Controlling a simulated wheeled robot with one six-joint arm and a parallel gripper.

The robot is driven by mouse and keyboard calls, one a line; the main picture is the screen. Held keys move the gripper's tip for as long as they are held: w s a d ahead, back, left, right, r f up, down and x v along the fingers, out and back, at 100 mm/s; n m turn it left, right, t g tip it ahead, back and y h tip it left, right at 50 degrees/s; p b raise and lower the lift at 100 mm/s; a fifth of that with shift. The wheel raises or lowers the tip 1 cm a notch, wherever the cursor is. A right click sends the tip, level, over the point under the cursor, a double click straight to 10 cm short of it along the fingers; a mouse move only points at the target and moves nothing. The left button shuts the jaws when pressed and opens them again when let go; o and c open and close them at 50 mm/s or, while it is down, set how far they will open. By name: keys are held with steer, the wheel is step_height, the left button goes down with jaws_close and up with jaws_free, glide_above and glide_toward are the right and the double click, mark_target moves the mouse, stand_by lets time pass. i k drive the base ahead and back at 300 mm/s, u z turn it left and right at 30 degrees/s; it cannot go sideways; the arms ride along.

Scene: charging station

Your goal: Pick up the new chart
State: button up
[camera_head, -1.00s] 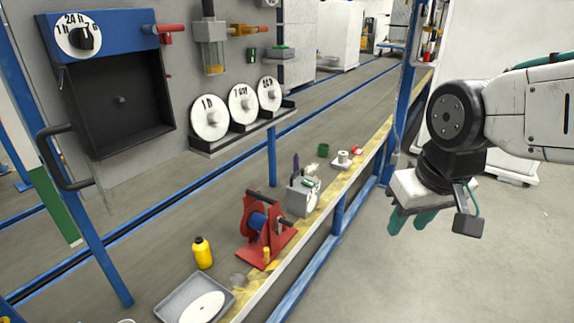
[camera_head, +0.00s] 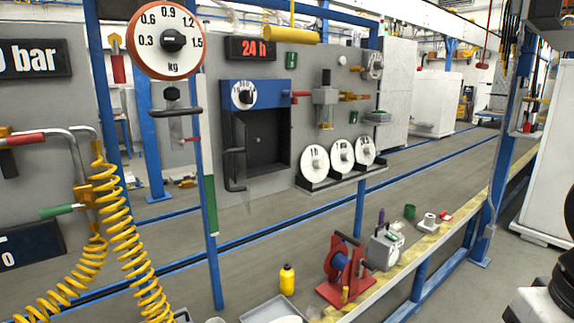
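Three white chart discs stand in a row on a dark rack (camera_head: 322,184) on the grey wall panel. The left disc (camera_head: 315,159) seems marked 1 h. The middle disc (camera_head: 341,154) has lettering too small to read, and so does the right disc (camera_head: 365,150). The recorder box (camera_head: 262,130), with a blue top and dial, hangs open and dark to their left. A red display (camera_head: 251,49) above it reads 24 h. Only the white housing of my gripper (camera_head: 530,306) shows at the lower right corner, far from the discs. Its fingers are out of frame.
A yellow-edged bench below holds a grey tray (camera_head: 262,308), a yellow bottle (camera_head: 287,279), a red reel stand (camera_head: 342,272) and a grey device (camera_head: 385,251). Yellow coiled hoses (camera_head: 125,245) hang at left. A blue post (camera_head: 209,200) stands left of the box.

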mark_target(315, 160)
steer(key=u, duration=0.35)
steer(key=i, duration=1.3)
steer(key=z, duration=0.45)
